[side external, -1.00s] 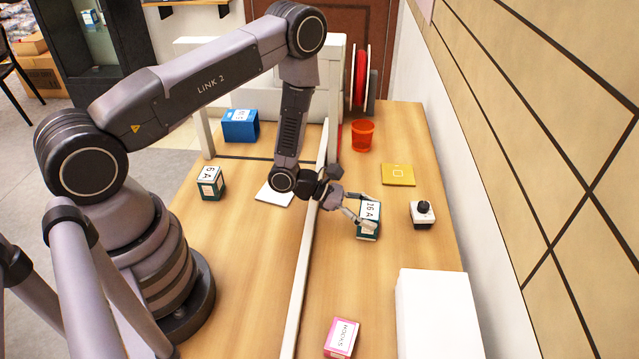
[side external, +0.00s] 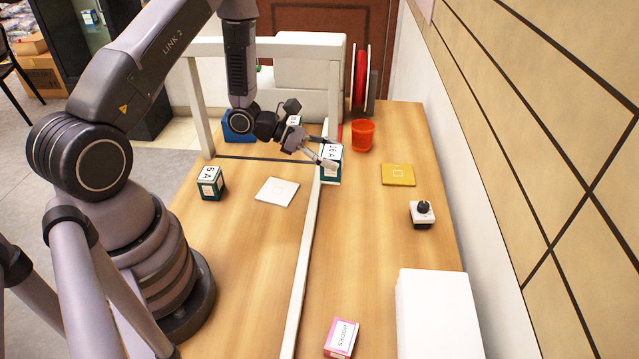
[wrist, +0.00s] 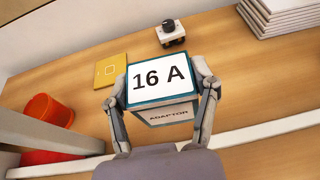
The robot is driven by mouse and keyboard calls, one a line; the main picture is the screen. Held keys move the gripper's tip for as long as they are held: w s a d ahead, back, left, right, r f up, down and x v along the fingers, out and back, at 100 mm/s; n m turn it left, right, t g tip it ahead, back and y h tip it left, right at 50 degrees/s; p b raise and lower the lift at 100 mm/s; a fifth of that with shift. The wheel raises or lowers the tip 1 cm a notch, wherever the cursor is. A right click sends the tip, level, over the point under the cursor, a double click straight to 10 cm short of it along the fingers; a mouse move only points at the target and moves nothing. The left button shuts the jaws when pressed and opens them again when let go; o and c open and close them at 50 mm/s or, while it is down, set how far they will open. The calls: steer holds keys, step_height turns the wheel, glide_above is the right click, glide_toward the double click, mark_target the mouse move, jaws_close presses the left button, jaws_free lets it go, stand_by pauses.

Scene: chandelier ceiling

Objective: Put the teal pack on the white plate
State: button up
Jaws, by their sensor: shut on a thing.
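The teal pack (side external: 331,163), with a white top marked "16 A", is between the fingers of my gripper (side external: 328,155). In the wrist view the pack (wrist: 162,86) fills the space between both fingers of my gripper (wrist: 160,95). In the side view it appears at the white divider rail, seemingly raised above the table. The white plate (side external: 277,191) lies flat and bare on the table, left of the rail and nearer the camera than the pack.
The white divider rail (side external: 301,265) runs along the table. Another teal box (side external: 210,183), marked "6 A", stands left of the plate. A blue box (side external: 238,126) is behind, partly hidden. A yellow plate (side external: 398,174), red cup (side external: 362,135) and black-knobbed switch (side external: 422,213) are right.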

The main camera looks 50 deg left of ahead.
steer(key=s+a, duration=0.7)
steer(key=a, duration=0.5)
glide_above(277, 191)
steer(key=shift+y, duration=0.3)
step_height(277, 191, down, 9)
steer(key=shift+w+r, duration=0.1)
steer(key=shift+r, duration=0.1)
steer(key=shift+f, duration=0.15)
steer(key=o, duration=1.2)
steer(key=shift+c, duration=0.2)
